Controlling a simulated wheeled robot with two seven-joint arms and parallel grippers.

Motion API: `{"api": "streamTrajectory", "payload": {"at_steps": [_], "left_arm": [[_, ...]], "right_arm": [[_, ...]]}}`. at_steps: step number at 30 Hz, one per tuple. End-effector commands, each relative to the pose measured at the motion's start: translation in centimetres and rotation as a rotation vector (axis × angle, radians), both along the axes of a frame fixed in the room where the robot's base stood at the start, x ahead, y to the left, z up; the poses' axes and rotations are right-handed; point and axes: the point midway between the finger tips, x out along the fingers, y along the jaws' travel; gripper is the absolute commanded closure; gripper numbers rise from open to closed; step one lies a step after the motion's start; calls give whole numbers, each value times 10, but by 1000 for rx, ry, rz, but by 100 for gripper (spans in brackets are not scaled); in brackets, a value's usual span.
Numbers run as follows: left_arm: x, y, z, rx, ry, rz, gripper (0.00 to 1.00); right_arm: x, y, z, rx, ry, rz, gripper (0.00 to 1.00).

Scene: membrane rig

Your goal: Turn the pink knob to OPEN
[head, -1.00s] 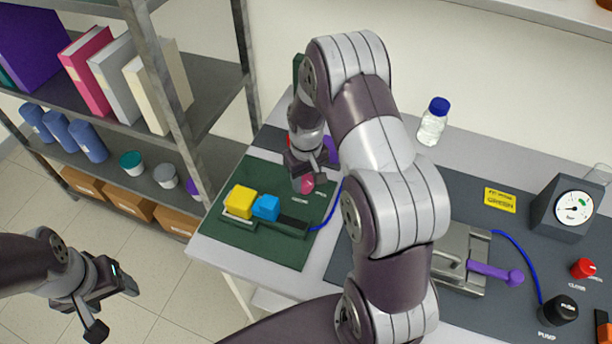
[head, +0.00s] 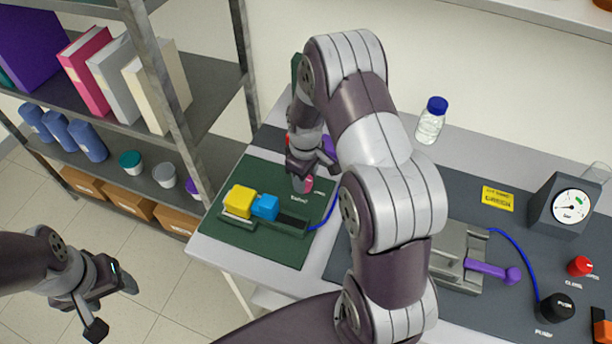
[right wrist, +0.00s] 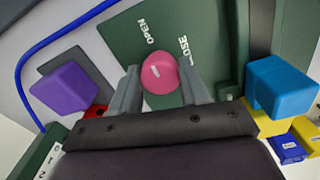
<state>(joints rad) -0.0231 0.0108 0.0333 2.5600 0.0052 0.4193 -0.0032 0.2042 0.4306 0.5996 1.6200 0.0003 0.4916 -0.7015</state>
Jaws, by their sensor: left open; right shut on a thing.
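The pink knob (right wrist: 160,70) sits on a dark green panel (right wrist: 115,38) between the two fingers of my right gripper (right wrist: 160,82), which is shut on it. A short white mark on the knob slants toward the upper left, roughly to the OPEN label (right wrist: 146,31); the CLOSE label (right wrist: 184,50) is partly hidden by the right finger. In the head view, my right gripper (head: 303,180) reaches down over the knob (head: 309,184), mostly hiding it. My left gripper (head: 112,302) is open and empty at the lower left, away from the table.
A yellow block (head: 238,201) and a blue block (head: 265,207) stand close to my right gripper on the green board (head: 285,250). A purple block (right wrist: 64,90) and a blue cable (right wrist: 40,50) are also near it. A bottle (head: 431,122) stands farther right.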

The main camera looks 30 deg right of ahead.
Motion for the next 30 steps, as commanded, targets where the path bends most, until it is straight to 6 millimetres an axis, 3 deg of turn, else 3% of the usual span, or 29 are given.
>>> {"api": "streamTrajectory", "payload": {"at_steps": [9, 10, 12, 20, 23, 30], "left_arm": [[0, 0, 0, 0, 0, 0, 36], [0, 0, 0, 0, 0, 0, 36], [0, 0, 0, 0, 0, 0, 36], [0, 0, 0, 0, 0, 0, 36], [0, 0, -3, 0, 0, 0, 36], [0, 0, -14, 0, 0, 0, 36]], "right_arm": [[2, 0, 1, -2, -8, 2, 85], [2, 0, 1, -2, -8, 2, 45], [2, 0, 1, -1, -6, 2, 29], [1, 0, 1, -1, -3, 1, 29], [2, 0, 9, -1, -4, 1, 29], [3, 0, 70, -3, -9, 1, 29]]}}
